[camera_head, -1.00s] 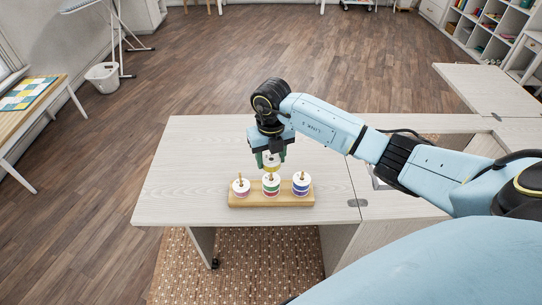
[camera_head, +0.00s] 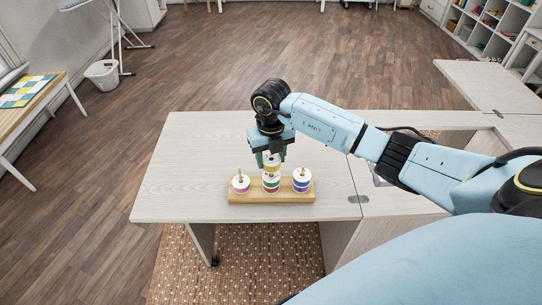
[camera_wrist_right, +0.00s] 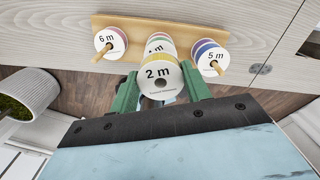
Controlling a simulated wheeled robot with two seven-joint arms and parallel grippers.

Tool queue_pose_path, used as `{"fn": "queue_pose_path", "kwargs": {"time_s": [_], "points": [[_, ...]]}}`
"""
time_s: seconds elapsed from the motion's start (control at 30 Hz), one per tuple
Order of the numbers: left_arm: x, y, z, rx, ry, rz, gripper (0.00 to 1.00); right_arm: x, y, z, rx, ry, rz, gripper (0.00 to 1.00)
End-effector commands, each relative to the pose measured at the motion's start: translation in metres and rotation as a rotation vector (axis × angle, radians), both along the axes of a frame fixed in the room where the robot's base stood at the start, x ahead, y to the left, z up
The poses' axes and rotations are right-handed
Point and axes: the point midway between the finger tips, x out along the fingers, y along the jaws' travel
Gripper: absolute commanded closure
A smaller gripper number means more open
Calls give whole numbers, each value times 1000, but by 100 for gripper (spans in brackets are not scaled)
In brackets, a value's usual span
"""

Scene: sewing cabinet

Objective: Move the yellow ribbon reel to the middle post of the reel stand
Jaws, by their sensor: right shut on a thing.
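My right gripper (camera_head: 272,162) points down over the middle of the reel stand (camera_head: 236,199) and is shut on the yellow ribbon reel (camera_head: 272,165). In the right wrist view this reel (camera_wrist_right: 158,72) has a white face marked "2 m" and sits between the green fingers (camera_wrist_right: 160,92). It is in line with the middle post, above a reel stack with red and green bands (camera_head: 271,185). The middle post's tip is hidden, and I cannot tell whether the reel is around it. My left gripper is not in view.
A pink-purple reel (camera_head: 240,186) is on the left post, marked "6 m" in the wrist view. A blue-purple reel (camera_head: 302,185) is on the right post, marked "5 m" there. The pale tabletop (camera_head: 185,160) is clear around the stand.

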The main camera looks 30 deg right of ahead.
Motion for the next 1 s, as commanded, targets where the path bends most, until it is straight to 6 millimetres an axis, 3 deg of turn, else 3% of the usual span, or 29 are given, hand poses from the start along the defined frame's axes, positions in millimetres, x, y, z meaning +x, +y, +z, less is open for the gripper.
{"fn": "queue_pose_path", "kwargs": {"time_s": [1.0], "points": [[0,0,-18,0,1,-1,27,0,0,-26,-1,0,-1,74]]}}
